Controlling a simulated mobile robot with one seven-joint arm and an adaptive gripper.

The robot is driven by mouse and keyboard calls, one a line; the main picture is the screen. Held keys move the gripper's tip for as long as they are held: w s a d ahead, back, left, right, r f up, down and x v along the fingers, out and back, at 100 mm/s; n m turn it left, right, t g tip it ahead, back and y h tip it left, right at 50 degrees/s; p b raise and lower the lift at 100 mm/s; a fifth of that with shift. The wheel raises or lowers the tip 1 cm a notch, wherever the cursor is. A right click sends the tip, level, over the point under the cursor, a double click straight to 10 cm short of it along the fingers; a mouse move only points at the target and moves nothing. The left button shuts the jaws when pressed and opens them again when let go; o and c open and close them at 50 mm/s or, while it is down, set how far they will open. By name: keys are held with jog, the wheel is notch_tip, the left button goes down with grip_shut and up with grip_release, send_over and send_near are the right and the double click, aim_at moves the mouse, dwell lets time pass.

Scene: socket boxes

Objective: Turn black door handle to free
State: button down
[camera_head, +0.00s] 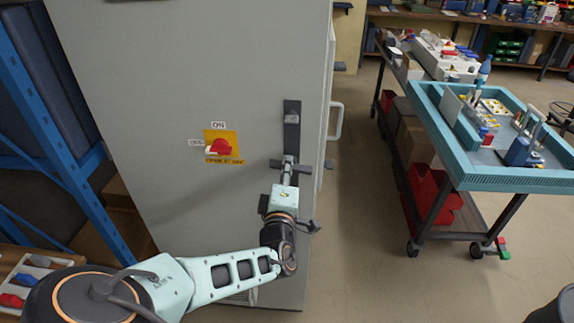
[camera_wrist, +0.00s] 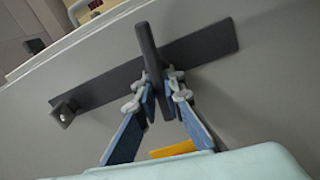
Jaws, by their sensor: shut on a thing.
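The black door handle shows in the head view as a dark upright plate (camera_head: 292,118) near the right edge of a grey cabinet door (camera_head: 170,80). In the wrist view the plate (camera_wrist: 205,45) runs diagonally, and the handle's lever (camera_wrist: 147,45) sticks out from it toward the camera. My gripper (camera_head: 289,167) is at the lower part of the plate. In the wrist view my gripper (camera_wrist: 160,95) has its two fingers on either side of the lever, shut on it. The gripper hides part of the handle in the head view.
A red rotary switch on a yellow plate (camera_head: 233,137) is on the door left of the handle. A blue rack post (camera_head: 50,130) stands at left. A cart with a teal tray (camera_head: 455,165) stands at right, with clear floor (camera_head: 365,250) between it and the cabinet.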

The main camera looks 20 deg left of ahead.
jog(key=shift+n, duration=0.9)
jog(key=shift+f, duration=0.1)
jog(key=c, duration=2)
grip_release()
